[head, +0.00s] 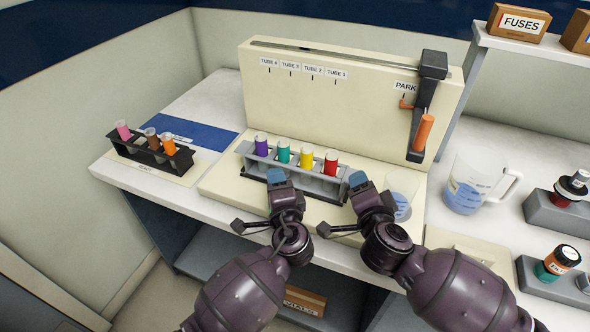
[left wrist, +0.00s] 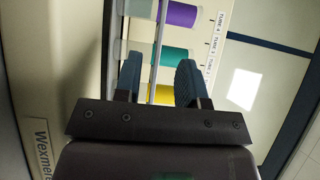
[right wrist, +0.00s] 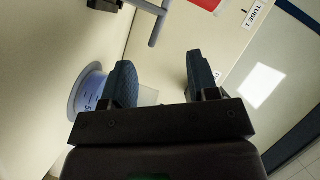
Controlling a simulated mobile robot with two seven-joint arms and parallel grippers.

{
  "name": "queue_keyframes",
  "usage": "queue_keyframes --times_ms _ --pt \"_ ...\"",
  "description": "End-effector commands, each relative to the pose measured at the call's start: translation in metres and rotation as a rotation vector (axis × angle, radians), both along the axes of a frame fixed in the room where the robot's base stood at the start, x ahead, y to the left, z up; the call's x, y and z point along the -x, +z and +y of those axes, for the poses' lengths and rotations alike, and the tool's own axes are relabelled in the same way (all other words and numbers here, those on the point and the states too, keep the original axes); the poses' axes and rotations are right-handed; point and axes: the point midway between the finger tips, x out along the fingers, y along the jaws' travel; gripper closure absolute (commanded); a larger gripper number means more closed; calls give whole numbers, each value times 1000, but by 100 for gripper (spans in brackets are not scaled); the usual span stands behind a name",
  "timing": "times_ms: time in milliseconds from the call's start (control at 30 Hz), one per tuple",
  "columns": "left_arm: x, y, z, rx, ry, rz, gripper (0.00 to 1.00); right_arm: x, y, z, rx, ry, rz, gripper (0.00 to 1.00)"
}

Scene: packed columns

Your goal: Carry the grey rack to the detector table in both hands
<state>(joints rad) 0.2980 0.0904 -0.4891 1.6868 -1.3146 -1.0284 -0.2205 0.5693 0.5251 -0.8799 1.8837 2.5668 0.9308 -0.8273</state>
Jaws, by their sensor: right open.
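The grey rack (head: 335,181) stands on the cream base in front of the labelled panel. It holds a purple, a teal, a yellow and a red tube upright. My left gripper (head: 277,177) is at the front of the rack, below the teal tube. In the left wrist view its fingers (left wrist: 160,80) are apart, with a thin grey bar (left wrist: 156,60) between them and no clear contact. My right gripper (head: 358,182) is open near the rack's right end. In the right wrist view nothing is between its fingers (right wrist: 160,80). I cannot identify a detector table.
A black rack (head: 143,153) with pink, brown and orange tubes stands at the left, by a blue mat (head: 195,132). A beaker (head: 402,190) is just right of my right gripper. A jug (head: 470,185) and grey blocks with bottles stand further right.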

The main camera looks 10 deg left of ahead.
Motion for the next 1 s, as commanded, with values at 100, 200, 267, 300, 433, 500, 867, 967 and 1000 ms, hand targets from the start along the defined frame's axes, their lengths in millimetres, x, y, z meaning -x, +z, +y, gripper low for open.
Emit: queue_keyframes --times_ms 100,200,267,300,433,500,867,967,1000 --pt "-19 1 9 -1 1 -2 63 -20 -3 5 0 0 -1 46" --pt "-33 1 15 -1 1 0 63 -34 -6 8 0 -1 -1 46" --pt "-40 1 19 -1 2 -1 63 -42 -8 10 0 0 -1 46" --pt "-44 1 21 -2 1 -1 63 -46 -9 10 0 -1 0 46" --pt "-55 0 25 0 0 0 63 -58 -11 13 -1 -1 -1 46" --pt "-59 0 27 0 0 1 63 -62 -13 13 -1 -1 0 46" --pt "-62 0 29 1 1 0 63 -65 -13 14 -2 0 0 46" --pt "-62 0 29 0 1 1 72 -65 -13 14 -1 0 0 55" --pt "-62 0 29 0 1 1 78 -65 -13 14 -1 0 0 61"
